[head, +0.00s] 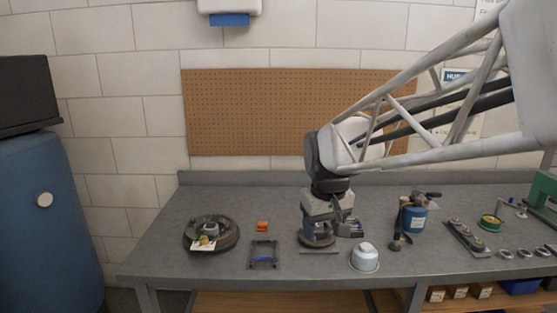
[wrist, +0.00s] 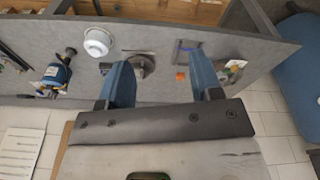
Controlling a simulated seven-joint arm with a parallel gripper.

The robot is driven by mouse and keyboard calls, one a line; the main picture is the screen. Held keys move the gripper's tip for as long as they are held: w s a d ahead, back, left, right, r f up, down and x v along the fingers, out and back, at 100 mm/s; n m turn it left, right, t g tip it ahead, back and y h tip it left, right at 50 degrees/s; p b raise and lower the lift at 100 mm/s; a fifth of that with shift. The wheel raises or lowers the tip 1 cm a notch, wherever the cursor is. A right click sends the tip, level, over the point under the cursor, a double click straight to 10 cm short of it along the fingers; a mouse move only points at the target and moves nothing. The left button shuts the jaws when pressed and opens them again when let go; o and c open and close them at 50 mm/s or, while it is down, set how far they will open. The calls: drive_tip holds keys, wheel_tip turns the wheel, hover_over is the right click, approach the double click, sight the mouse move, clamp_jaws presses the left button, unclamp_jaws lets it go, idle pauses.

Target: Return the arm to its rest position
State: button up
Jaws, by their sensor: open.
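My gripper (head: 318,222) hangs from the white lattice arm over the middle of the grey workbench (head: 150,262). In the wrist view its two blue fingers (wrist: 161,62) stand wide apart with nothing held between them. A dark round piece (head: 317,240) shows just below the gripper in the head view. It also shows in the wrist view (wrist: 142,67), beyond and partly behind the left finger. I cannot tell from the head view how much height separates it from the fingers.
A white-topped pot (head: 365,258), a small dark frame (head: 263,256), an orange block (head: 262,226) and a round dark tray (head: 189,240) lie nearby. A blue canister (head: 413,219) stands to the right. A pegboard (head: 240,110) backs the bench. The bench's front left is clear.

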drive_tip(key=s+d+f+m, duration=0.1)
drive_tip(key=s+d, duration=0.3)
drive_tip(key=s, duration=0.7)
drive_tip(key=s+d+f+m, duration=0.2)
drive_tip(key=s+d+f, duration=0.2)
drive_tip(key=s, duration=0.6)
drive_tip(key=shift+s+d+m+t, duration=0.3)
drive_tip(key=shift+s+d+t, duration=0.05)
drive_tip(key=shift+d+t, duration=0.1)
